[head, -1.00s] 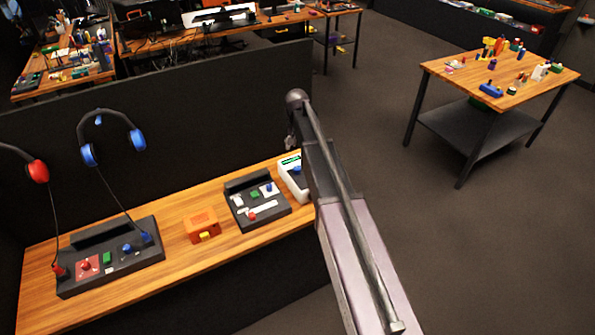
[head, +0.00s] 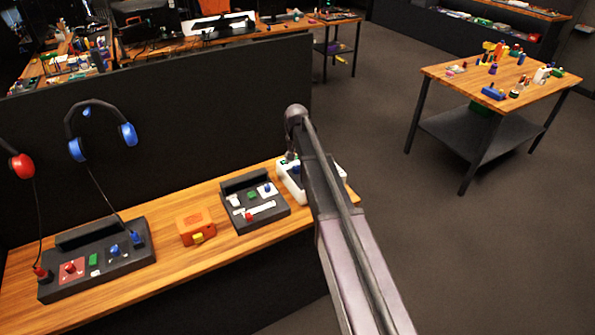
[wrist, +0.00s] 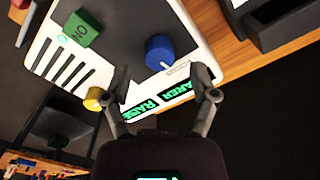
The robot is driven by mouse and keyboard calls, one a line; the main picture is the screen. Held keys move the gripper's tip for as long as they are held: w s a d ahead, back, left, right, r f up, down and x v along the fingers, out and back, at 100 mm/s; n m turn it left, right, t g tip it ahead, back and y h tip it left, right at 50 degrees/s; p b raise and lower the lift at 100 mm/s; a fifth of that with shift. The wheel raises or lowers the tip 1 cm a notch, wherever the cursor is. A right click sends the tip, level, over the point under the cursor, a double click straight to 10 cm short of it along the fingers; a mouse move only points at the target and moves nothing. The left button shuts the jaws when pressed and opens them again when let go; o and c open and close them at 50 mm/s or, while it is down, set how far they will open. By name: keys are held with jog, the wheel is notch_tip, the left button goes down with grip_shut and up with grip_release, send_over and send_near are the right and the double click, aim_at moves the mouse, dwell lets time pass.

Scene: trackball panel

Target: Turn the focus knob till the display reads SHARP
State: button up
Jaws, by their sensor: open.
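The white panel (wrist: 205,18) fills much of the wrist view. It carries a blue round knob (wrist: 159,52), a yellow knob (wrist: 95,99), a green block-like button (wrist: 81,29) and a dark display with green letters (wrist: 178,90). The letters are tilted and partly cut off, so I cannot read them surely. I cannot tell which knob is the focus knob. My gripper (wrist: 162,74) is open and empty, its fingertips apart on either side below the blue knob. In the head view my arm hides most of the gripper and part of the white panel (head: 290,188).
Left of the white panel stand a dark control box (head: 262,217), an orange box (head: 194,226) and a larger dark console (head: 125,262). Headphones (head: 101,106) hang on the dark partition (head: 220,95) behind. A cluttered side table (head: 460,73) stands right, with open floor between.

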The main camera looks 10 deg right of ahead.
jog(key=shift+f+b, duration=0.85)
jog(key=shift+f, duration=0.3)
grip_shut()
